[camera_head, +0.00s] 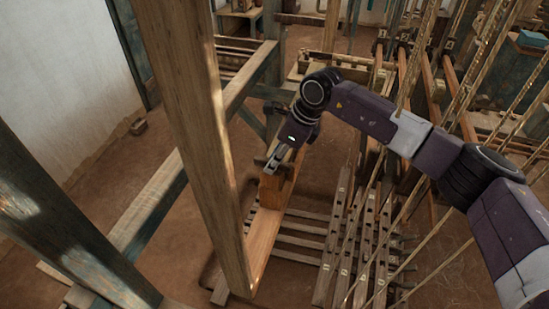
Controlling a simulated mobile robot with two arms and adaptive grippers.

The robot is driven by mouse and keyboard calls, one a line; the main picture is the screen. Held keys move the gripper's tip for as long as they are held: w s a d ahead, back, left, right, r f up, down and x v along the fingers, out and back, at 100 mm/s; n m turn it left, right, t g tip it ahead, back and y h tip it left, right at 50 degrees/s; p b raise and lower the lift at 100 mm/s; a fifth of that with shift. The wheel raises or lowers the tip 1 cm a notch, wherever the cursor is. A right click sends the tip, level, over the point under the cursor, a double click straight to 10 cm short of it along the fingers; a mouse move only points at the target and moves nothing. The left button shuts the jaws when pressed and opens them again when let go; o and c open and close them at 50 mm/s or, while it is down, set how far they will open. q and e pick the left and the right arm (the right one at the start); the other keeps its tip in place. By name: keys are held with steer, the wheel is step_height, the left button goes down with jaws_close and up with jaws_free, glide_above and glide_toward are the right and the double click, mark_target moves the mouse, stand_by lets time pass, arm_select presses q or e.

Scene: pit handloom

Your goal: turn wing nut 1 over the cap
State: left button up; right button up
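My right arm comes in from the right, and my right gripper (274,166) points down and to the left at the top of an orange-brown wooden block (274,192). The block stands at the upper end of a long wooden beam (264,238). Gripper and block overlap in the view, and I cannot tell whether they touch. Wing nut 1 and the cap cannot be made out; the gripper may hide them. The fingertips are too small to show whether they are open or shut. My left gripper is not in view.
A thick wooden post (186,110) crosses the view left of the gripper. A rail (150,205) runs on the left. Bare earth floor (185,262) shows below it.

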steer(key=c, duration=0.5)
jaws_close()
steer(key=shift+f+m+b, duration=0.15)
steer(key=shift+m+b, duration=0.15)
steer(key=shift+b, duration=0.25)
steer(key=m+t+h+b, duration=0.1)
steer(key=m+b, duration=0.3)
steer(key=b, duration=0.2)
steer(key=m+t+h+b, duration=0.1)
steer(key=m+b, duration=0.4)
steer(key=b, duration=0.2)
steer(key=m+t+h+b, duration=0.1)
steer(key=m+h+b, duration=0.1)
steer(key=m+b, duration=0.2)
steer(key=shift+s+a+f+m+b, duration=0.15)
steer(key=shift+a+m+b, duration=0.2)
steer(key=shift+b, duration=1.15)
arm_select(q)
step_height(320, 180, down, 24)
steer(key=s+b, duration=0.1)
steer(key=b, duration=0.1)
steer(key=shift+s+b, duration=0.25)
steer(key=shift+b, duration=0.1)
arm_select(e)
steer(key=shift+r+m+h, duration=0.25)
steer(key=shift+m+h, duration=0.55)
steer(key=shift+m, duration=0.95)
